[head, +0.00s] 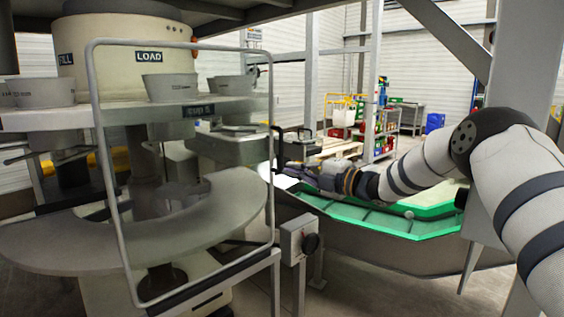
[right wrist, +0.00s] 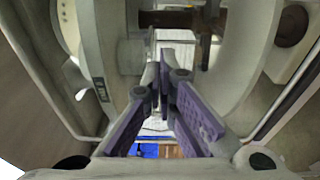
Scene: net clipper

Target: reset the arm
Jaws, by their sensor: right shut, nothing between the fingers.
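My right arm reaches in from the right in the head view. Its right gripper (head: 294,171) is at the side of the machine, near a black upright handle (head: 279,146). In the right wrist view the purple-padded fingers (right wrist: 166,66) are drawn together with nothing between them. Whether the fingertips touch the handle cannot be told. My left gripper is not in view.
A large machine marked LOAD (head: 149,57) with grey cups (head: 170,87) stands on the left behind a clear framed guard (head: 97,150). A green-lined trough (head: 380,219) lies under my right arm. A switch box (head: 298,240) stands in front. Shelving (head: 384,135) is farther back.

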